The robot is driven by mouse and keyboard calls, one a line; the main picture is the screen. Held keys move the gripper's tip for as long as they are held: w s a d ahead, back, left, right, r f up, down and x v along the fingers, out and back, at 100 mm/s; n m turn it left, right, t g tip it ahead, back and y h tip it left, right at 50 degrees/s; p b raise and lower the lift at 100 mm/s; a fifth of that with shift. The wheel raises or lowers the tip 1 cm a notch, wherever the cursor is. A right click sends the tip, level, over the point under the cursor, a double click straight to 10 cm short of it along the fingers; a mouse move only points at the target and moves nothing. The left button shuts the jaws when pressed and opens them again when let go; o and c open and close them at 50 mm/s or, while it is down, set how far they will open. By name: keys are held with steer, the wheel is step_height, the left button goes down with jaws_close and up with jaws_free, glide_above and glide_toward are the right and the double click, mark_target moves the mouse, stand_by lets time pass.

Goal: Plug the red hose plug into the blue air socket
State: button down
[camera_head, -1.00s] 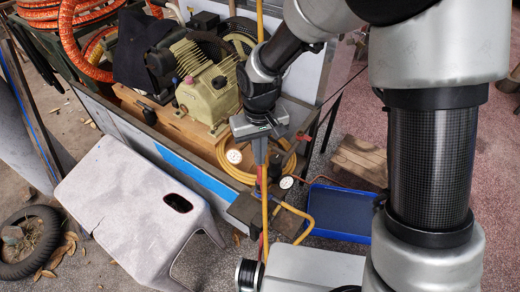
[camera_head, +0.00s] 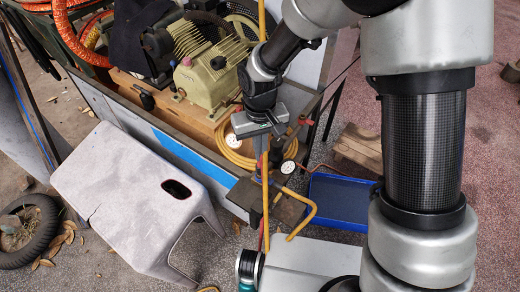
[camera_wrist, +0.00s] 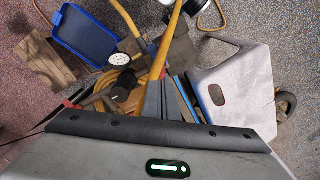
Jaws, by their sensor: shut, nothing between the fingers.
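My gripper (camera_head: 262,162) points down in the head view, over the front right corner of the compressor cart. Its dark fingers show close together in the wrist view (camera_wrist: 166,92), shut with nothing held. A yellow hose (camera_head: 264,205) runs upright past the fingers in the head view and rises from near them in the wrist view (camera_wrist: 169,45). Small red parts (camera_head: 262,238) show along this hose below the gripper; I cannot tell whether one is the red hose plug. I cannot make out the blue air socket for certain.
The cart carries a beige compressor (camera_head: 212,72) and has a blue stripe (camera_head: 190,157). A dial gauge (camera_head: 289,167) is close to the gripper. A grey stool (camera_head: 125,185) stands left, a blue tray (camera_head: 340,203) right.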

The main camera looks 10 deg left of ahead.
steer(key=shift+f+b, duration=0.3)
steer(key=shift+r+p, duration=1.05)
steer(key=shift+r, duration=0.5)
step_height(320, 180, up, 17)
steer(key=shift+r, duration=0.1)
steer(key=s+d+r+m+t+p, duration=0.1)
steer(key=s+d+r, duration=0.4)
steer(key=d, duration=0.7)
steer(key=s+d+r+m+t+p, duration=0.1)
steer(key=s+d+r+m+t, duration=0.3)
steer(key=d, duration=0.7)
steer(key=s+r+m, duration=0.1)
steer(key=s, duration=0.1)
steer(key=shift+s+d+r+t, duration=0.2)
steer(key=shift+s+d+t, duration=0.1)
steer(key=shift+s+d, duration=0.05)
